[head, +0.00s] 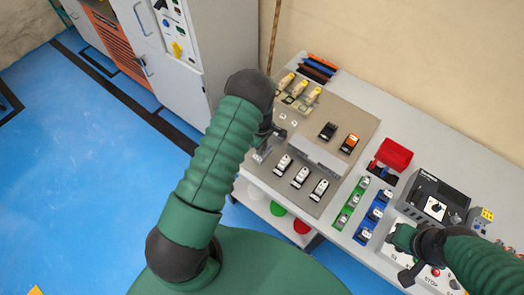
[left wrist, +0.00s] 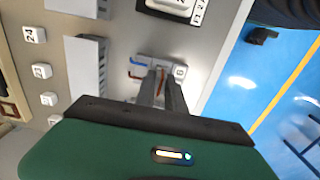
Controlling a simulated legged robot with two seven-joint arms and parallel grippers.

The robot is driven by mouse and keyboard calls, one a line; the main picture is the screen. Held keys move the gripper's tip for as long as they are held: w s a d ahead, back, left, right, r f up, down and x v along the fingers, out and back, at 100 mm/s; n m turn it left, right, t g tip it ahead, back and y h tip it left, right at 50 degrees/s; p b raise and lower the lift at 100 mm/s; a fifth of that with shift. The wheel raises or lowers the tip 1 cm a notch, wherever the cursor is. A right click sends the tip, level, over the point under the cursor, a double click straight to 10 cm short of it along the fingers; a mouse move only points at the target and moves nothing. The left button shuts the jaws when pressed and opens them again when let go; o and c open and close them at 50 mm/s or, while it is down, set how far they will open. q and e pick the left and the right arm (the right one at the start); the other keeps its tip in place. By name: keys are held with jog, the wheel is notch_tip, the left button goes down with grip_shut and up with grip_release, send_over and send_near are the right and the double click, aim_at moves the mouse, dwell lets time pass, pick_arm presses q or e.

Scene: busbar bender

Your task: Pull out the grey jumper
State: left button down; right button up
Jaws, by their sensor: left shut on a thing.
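My left gripper (head: 266,146) is low over the left end of the grey panel (head: 345,115), fingers pointing down. In the left wrist view its two fingers (left wrist: 160,78) are closed together at a small white terminal block (left wrist: 147,70) with orange and blue wire ends and a numbered label beside it. They are shut on the grey jumper at this block, and the fingers hide most of it. I cannot tell whether the jumper is still seated.
White breakers (head: 300,177) stand along the panel's front, next to a grey duct (head: 315,157). Green (head: 352,205) and blue (head: 376,215) modules and a red bin (head: 394,154) lie to the right. A grey cabinet (head: 175,60) stands behind left. The blue floor (head: 80,180) is open.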

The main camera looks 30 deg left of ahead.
pick_arm(q)
jog(key=shift+w+r+p, duration=0.1)
jog(key=shift+r+p, duration=0.25)
jog(key=shift+r, duration=0.2)
jog(key=shift+d+r+p, duration=0.15)
jog(key=shift+r+p, duration=0.15)
jog(key=shift+r, duration=0.45)
jog(key=shift+f, duration=0.1)
notch_tip(320, 180, up, 5)
jog(key=p, duration=0.4)
